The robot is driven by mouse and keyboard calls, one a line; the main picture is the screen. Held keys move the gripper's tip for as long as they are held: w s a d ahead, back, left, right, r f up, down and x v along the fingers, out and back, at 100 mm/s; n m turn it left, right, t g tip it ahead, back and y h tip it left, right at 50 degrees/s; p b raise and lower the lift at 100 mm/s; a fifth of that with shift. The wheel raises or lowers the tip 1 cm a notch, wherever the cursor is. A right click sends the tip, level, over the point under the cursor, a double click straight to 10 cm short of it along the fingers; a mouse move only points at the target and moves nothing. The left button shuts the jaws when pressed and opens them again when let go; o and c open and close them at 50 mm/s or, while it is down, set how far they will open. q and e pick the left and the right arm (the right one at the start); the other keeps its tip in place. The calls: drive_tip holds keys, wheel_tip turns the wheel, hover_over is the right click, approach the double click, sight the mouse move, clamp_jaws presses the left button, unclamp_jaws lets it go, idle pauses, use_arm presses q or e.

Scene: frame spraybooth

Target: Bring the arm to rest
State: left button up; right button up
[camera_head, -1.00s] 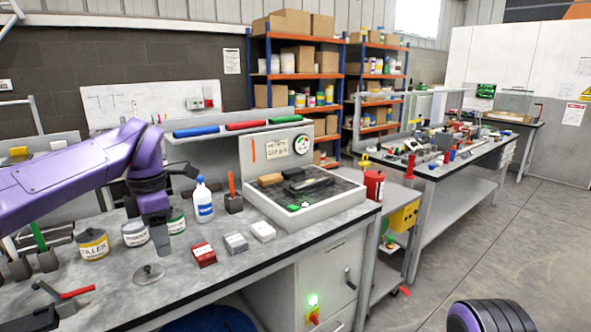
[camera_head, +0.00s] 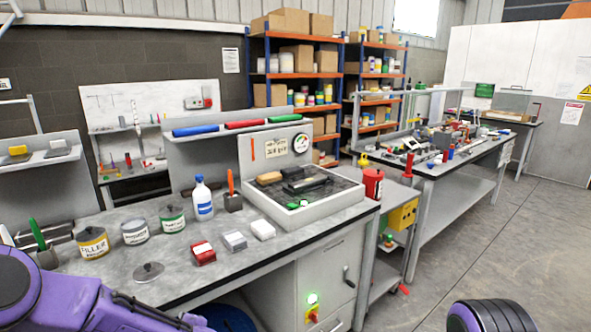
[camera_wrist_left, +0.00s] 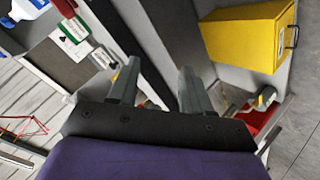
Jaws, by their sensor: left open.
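My purple left arm (camera_head: 60,295) lies low at the bottom left of the head view, in front of the bench edge. Its gripper is out of the frame there. In the left wrist view my left gripper (camera_wrist_left: 155,85) is open, its two grey fingers apart with nothing between them. The fingers point toward a grey cabinet side, with a yellow box (camera_wrist_left: 245,38) to the right. A purple, dark-ringed part of mine (camera_head: 492,316) shows at the bottom right of the head view; the right gripper is not visible.
The workbench (camera_head: 130,255) holds tins such as the filler tin (camera_head: 93,243), a lid (camera_head: 148,271), a white bottle (camera_head: 203,200), small boxes (camera_head: 203,253) and a grey tray station (camera_head: 310,210). A second bench (camera_head: 455,165) stands to the right. Floor (camera_head: 500,255) at right is clear.

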use_arm(q)
drive_tip(key=s+d+f+m+h, duration=0.25)
drive_tip(key=s+f+m, duration=0.25)
drive_tip(key=s+f, duration=0.5)
drive_tip(key=s+a+f+m+g, duration=0.1)
drive_tip(key=s+f+m+g, duration=0.1)
drive_tip(key=s, duration=0.6)
drive_tip(key=s+a+f+m+g+h, duration=0.1)
drive_tip(key=s+f, duration=0.3)
drive_tip(key=s, duration=0.4)
drive_tip(key=s+a+f+m+g, duration=0.2)
drive_tip(key=s+a+f+m, duration=0.1)
drive_tip(key=s, duration=0.6)
drive_tip(key=shift+f+g, duration=0.25)
drive_tip(key=shift+g, duration=0.15)
